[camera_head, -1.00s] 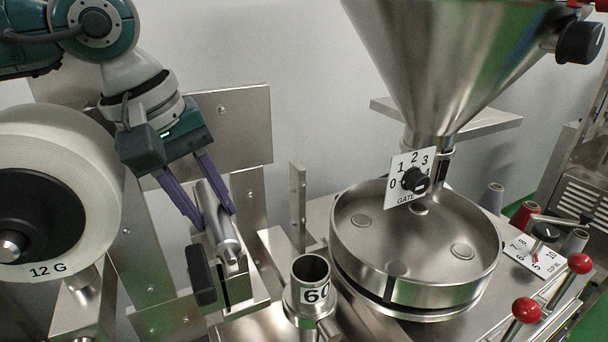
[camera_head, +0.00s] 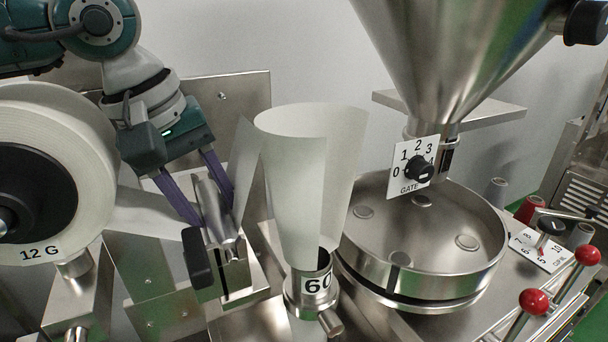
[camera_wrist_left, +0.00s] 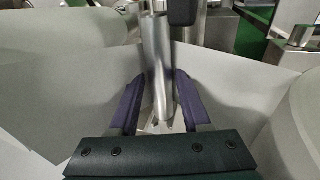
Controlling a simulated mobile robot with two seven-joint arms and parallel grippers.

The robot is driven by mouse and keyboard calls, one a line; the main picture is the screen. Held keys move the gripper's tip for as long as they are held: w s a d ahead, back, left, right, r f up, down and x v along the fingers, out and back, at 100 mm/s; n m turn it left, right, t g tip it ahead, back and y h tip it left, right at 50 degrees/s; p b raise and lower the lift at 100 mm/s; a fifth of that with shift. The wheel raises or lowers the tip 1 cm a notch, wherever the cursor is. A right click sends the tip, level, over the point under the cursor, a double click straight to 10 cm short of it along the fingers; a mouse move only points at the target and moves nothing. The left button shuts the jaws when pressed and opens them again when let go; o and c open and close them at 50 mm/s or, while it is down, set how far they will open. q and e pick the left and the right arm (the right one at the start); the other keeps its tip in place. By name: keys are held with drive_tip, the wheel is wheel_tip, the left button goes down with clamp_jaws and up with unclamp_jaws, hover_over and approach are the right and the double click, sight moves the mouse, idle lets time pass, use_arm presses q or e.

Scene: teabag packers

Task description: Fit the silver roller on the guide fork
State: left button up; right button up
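The silver roller (camera_head: 213,213) lies in the guide fork (camera_head: 236,278), a metal bracket with a slot and a black handle. The roller slopes toward the front with its near end at the fork. My left gripper (camera_head: 214,214) has its two purple fingers on either side of the roller. In the left wrist view the roller (camera_wrist_left: 158,75) lies between the fingers (camera_wrist_left: 156,105), with a narrow gap on each side, so the gripper looks open. How the roller's far end sits is hidden. My right gripper is not in view.
A white paper roll marked 12 G (camera_head: 85,190) stands at the left. A pale paper web (camera_head: 143,212) runs past the fork, and a paper sleeve (camera_head: 300,185) stands over the tube marked 60 (camera_head: 318,287). A steel bowl (camera_head: 425,275) and hopper (camera_head: 450,60) are at the right.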

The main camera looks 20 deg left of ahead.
use_arm(q)
drive_tip(key=o, duration=0.3)
drive_tip(key=b+v, duration=0.4)
drive_tip(key=v, duration=0.6)
drive_tip(key=shift+r, duration=0.1)
